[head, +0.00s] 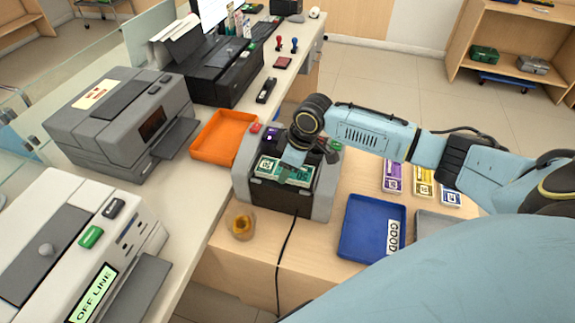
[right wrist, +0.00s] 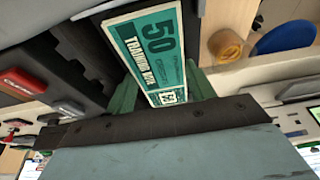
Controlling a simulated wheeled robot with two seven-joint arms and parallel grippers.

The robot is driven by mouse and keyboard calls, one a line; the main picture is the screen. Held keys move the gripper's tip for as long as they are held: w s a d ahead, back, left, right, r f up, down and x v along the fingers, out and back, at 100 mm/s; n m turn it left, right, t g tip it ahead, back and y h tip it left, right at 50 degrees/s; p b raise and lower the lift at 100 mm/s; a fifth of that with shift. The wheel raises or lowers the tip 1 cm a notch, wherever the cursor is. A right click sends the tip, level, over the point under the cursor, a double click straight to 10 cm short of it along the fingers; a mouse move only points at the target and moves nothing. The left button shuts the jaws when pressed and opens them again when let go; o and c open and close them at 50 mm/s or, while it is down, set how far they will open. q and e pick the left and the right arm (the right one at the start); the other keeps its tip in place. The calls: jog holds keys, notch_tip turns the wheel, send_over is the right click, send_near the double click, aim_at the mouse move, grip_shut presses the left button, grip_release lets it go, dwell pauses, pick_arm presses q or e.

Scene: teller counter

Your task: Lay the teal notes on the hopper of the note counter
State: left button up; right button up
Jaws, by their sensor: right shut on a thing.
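The note counter (head: 322,190) is a grey machine with a dark front on the wooden counter. The teal notes (head: 268,167) are at its top, over the hopper area. My right gripper (head: 294,167) reaches down there from the right and is shut on the teal notes. In the right wrist view the top teal note (right wrist: 152,45) reads 50, and my right gripper (right wrist: 163,92) is at its near end. I cannot tell whether the notes touch the hopper. The hopper is partly hidden by my gripper and the notes. My left gripper is not in view.
An orange tray (head: 212,152) lies left of the counter machine. A blue tray marked GOOD (head: 358,235) lies to its right. A tape roll (head: 241,226) and a black cable (head: 287,255) are in front. Purple, yellow and blue note stacks lie at the right.

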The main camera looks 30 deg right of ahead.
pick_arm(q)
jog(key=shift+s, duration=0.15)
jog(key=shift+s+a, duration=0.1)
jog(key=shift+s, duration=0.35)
pick_arm(e)
jog(key=o, duration=1.1)
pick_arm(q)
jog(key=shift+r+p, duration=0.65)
pick_arm(e)
jog(key=v, duration=1.2)
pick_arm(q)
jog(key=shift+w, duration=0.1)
